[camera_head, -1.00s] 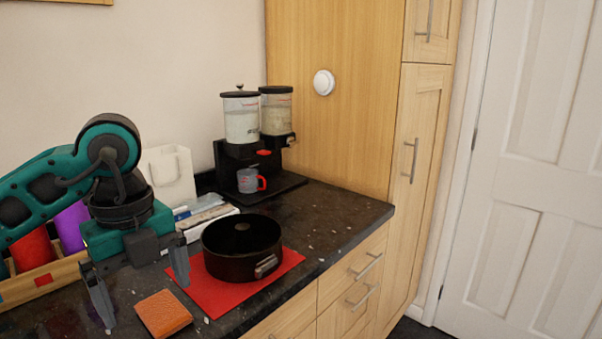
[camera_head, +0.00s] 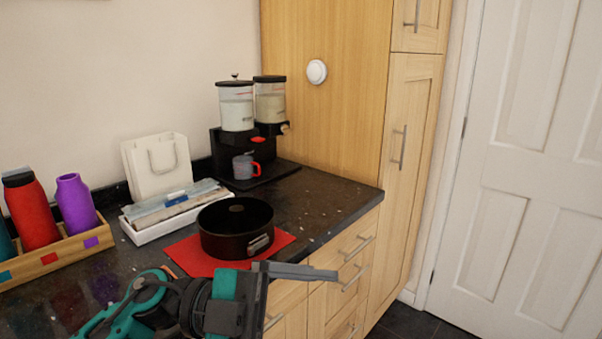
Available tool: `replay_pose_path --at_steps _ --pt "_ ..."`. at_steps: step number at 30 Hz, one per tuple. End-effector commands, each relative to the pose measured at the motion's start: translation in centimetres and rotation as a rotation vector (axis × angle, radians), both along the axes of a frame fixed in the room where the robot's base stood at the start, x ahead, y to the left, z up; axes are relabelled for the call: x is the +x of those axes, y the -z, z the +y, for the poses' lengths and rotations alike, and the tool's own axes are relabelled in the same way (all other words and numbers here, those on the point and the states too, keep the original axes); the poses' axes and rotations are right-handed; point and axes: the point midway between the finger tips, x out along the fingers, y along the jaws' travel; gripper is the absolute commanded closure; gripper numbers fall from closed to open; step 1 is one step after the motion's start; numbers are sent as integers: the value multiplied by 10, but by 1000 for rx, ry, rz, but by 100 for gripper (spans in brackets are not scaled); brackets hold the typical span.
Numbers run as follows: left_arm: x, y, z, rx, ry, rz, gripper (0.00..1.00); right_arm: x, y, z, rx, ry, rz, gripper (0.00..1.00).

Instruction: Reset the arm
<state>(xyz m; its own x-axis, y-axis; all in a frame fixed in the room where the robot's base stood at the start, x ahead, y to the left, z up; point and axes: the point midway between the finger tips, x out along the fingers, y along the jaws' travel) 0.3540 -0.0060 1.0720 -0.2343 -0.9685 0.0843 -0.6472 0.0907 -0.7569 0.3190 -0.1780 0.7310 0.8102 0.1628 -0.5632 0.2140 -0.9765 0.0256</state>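My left gripper (camera_head: 285,290) is at the bottom middle of the head view, turned sideways in front of the counter's front edge. One grey finger points right, set well away from the middle of the palm, so it looks open. The other finger is cut off by the bottom of the picture. Nothing shows in its grip. The teal and black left arm (camera_head: 135,310) comes in low along the bottom left. My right gripper is not in view.
A black round pan (camera_head: 225,246) sits on a red mat (camera_head: 190,258) just behind the gripper. Drawers (camera_head: 345,260) are close on the right.

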Motion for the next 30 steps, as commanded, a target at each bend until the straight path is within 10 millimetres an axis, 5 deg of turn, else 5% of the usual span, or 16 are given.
replay_pose_path --at_steps 4,7,11,13,17,21,25,30 --pt "31 -2 10 -313 -290 168 3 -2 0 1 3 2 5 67" --pt "59 17 33 -436 -538 295 3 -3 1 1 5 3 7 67" --pt "84 73 73 -481 -886 486 3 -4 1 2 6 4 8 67" --pt "87 116 97 -449 -1071 601 3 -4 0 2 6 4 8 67" --pt "66 205 138 -303 -1364 818 3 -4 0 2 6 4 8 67" --pt "21 280 166 -105 -1551 1011 3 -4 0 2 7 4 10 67" --pt "-17 321 178 37 -1629 1130 3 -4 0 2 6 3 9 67" --pt "-39 340 183 115 -1659 1193 3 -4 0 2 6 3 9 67"
